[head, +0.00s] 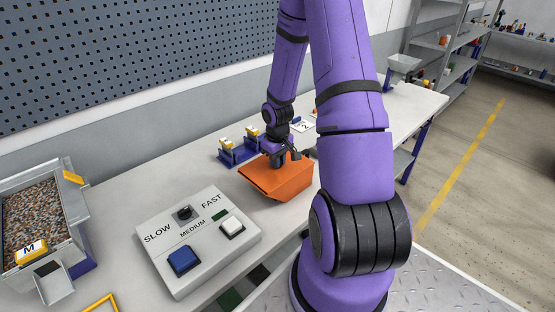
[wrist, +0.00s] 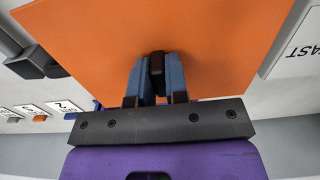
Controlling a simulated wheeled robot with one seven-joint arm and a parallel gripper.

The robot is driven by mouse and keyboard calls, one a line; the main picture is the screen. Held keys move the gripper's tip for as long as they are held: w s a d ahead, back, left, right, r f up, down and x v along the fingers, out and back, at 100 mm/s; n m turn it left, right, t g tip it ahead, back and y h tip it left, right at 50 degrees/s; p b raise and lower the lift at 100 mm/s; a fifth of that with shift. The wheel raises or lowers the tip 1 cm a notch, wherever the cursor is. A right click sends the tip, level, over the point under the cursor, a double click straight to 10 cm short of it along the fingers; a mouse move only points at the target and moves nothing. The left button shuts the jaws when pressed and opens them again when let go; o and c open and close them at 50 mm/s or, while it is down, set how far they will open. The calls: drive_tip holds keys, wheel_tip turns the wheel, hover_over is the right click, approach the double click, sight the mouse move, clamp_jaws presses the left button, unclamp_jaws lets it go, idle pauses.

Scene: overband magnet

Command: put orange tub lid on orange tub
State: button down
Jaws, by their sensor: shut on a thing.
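The orange tub lid (head: 258,179) is a flat orange plate with a dark knob (wrist: 157,64) in its middle; it fills most of the wrist view. My gripper (wrist: 156,80) is shut on this knob, with a blue finger on each side. In the head view my gripper (head: 281,161) points down at the lid. The orange tub (head: 295,187) is directly under the lid on the bench. The lid covers the tub's opening, and I cannot tell whether it is seated flat or slightly tilted.
A control box (head: 197,242) with a blue button, a white button and a dial stands left of the tub. A blue stand (head: 237,154) with yellow-topped pieces is behind. A grey bin of granules (head: 40,220) is at far left. The bench beyond has free room.

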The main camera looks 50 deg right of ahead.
drive_tip(key=c, duration=1.1)
unclamp_jaws()
drive_tip(key=shift+o, duration=0.2)
wheel_tip(320, 180, up, 11)
